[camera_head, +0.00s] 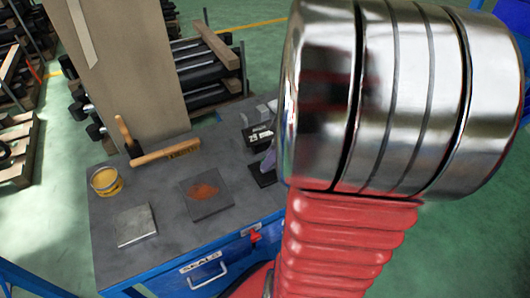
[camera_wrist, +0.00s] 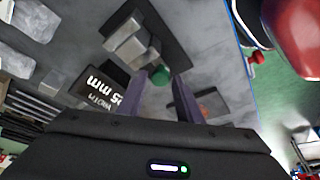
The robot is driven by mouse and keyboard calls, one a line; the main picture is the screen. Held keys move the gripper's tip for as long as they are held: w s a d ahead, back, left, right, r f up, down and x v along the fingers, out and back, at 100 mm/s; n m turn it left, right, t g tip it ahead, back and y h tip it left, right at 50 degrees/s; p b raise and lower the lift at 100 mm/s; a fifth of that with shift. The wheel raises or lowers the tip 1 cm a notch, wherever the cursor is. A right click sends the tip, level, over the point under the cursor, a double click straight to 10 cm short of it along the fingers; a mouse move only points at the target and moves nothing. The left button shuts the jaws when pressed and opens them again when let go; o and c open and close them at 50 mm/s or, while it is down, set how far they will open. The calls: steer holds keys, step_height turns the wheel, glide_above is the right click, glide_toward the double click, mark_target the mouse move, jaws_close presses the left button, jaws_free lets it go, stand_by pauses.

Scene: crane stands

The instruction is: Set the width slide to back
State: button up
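The width slide shows in the wrist view as a dark base plate (camera_wrist: 172,22) with a grey stepped block (camera_wrist: 126,42) and a round green knob (camera_wrist: 160,76) near its end. Beside it is a black sign (camera_wrist: 100,88) with white lettering, "width" and a figure in mm, upside down in this view. The sign (camera_head: 258,134) also shows in the head view. My gripper (camera_wrist: 159,80) is open, with its two dark fingers apart on either side of the green knob. I cannot tell whether they touch it. In the head view my red arm hides part of the slide area.
The grey bench top (camera_head: 160,190) holds a yellow tin (camera_head: 106,181), a wooden-handled tool (camera_head: 166,153), a metal block (camera_head: 136,225) and a dark plate (camera_head: 206,193) with a rusty patch. A tall board (camera_head: 125,70) and racks stand behind.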

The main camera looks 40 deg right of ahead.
jaws_close()
stand_by(0.3)
